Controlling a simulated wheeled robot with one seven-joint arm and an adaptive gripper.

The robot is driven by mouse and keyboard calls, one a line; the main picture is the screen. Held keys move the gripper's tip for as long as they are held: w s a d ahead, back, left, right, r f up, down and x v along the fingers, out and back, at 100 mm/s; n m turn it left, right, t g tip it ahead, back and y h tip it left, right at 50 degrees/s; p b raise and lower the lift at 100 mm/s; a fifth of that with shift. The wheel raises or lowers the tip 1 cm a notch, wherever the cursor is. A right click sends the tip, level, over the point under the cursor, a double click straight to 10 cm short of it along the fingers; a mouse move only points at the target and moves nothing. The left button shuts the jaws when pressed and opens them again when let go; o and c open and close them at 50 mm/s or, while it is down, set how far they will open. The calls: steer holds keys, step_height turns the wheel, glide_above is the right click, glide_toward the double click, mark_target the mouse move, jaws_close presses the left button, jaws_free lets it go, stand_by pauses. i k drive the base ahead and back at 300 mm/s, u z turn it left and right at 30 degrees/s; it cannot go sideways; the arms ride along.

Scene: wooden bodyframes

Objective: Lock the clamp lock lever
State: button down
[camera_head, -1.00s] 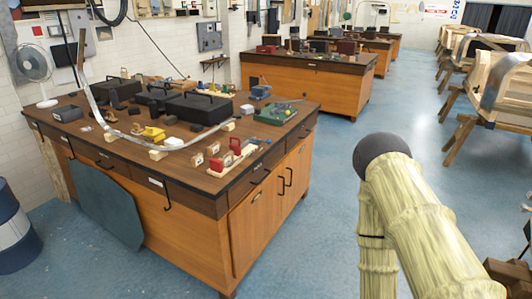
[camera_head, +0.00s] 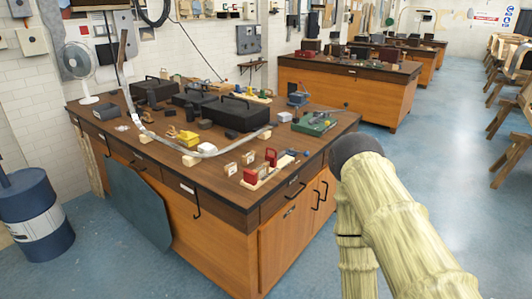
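On the near workbench (camera_head: 215,178), close to its front right corner, a small light wooden base (camera_head: 262,182) carries red parts (camera_head: 271,157). A yellow item (camera_head: 188,138) sits further left on the bench top. A green device (camera_head: 314,124) lies near the right end. I cannot tell at this size which of these bears the clamp lock lever, or how the lever stands. My arm shows at the lower right in pale wrapped sleeves, apart from the bench in the picture. My gripper is not in view.
Black cases (camera_head: 232,114) and a curved metal strip (camera_head: 205,151) occupy the bench top. A greenish panel (camera_head: 138,206) leans on the bench front. A blue barrel (camera_head: 35,215) stands at left. Blue floor is open right of the bench; a second bench (camera_head: 345,88) stands behind.

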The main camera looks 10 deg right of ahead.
mark_target(306, 154)
steer(key=u, duration=0.3)
steer(key=i, duration=1.3)
steer(key=z, duration=0.7)
steer(key=i, duration=0.3)
steer(key=z, duration=0.45)
